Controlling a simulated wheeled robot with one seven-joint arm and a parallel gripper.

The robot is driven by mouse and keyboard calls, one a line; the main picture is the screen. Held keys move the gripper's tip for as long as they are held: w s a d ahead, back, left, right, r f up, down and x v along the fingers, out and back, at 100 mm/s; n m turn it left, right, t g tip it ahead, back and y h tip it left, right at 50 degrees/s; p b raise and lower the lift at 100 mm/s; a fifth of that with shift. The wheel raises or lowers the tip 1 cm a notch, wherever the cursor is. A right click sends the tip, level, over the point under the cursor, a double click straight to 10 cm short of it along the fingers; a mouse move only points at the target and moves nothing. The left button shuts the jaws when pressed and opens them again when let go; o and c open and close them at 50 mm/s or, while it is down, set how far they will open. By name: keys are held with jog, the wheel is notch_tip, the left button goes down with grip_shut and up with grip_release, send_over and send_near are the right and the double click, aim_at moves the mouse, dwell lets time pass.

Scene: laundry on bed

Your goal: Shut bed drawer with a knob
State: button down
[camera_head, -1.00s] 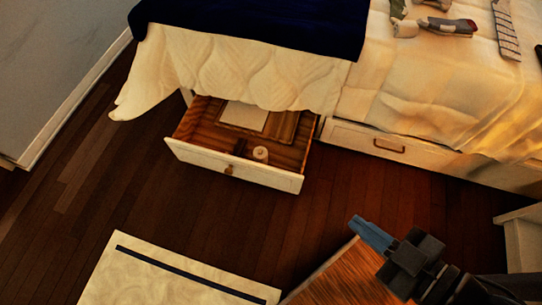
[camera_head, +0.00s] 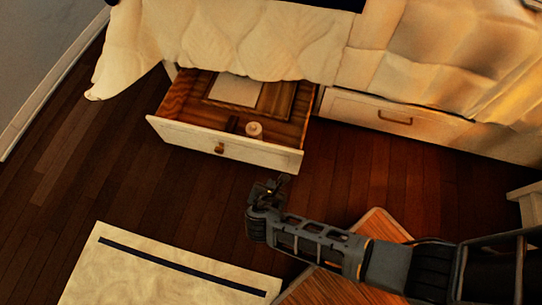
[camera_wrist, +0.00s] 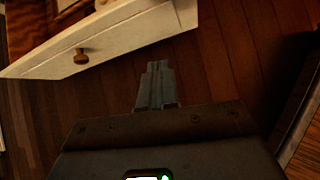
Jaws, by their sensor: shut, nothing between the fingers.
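The bed drawer (camera_head: 200,143) with a knob (camera_head: 219,148) is pulled out from under the bed's left part. Its front is white and its inside is brown wood. It holds a flat pale item (camera_head: 236,90) and a small white round object (camera_head: 254,130). My gripper (camera_head: 270,187) is just in front of the drawer's right part, apart from it, over the floor. In the wrist view the shut, empty fingers (camera_wrist: 156,85) point toward the floor beside the drawer front (camera_wrist: 130,35). The knob (camera_wrist: 81,57) shows to the left of the fingers.
A second bed drawer (camera_head: 390,115) with a handle is shut at the right. A pale rug (camera_head: 160,275) lies on the floor at the lower left. A wooden surface (camera_head: 335,285) is below my arm. Bare floor (camera_head: 90,170) is clear to the left.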

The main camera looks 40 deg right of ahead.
jog(key=w+n+h, duration=0.2)
jog(key=w, duration=0.2)
jog(key=b, duration=0.6)
send_near(273, 149)
jog(key=x, duration=0.3)
jog(key=f+x, duration=0.1)
jog(key=x, duration=0.1)
jog(key=shift+s+a, duration=0.25)
jog(key=shift+w+d, duration=0.4)
jog(key=shift+d, duration=0.15)
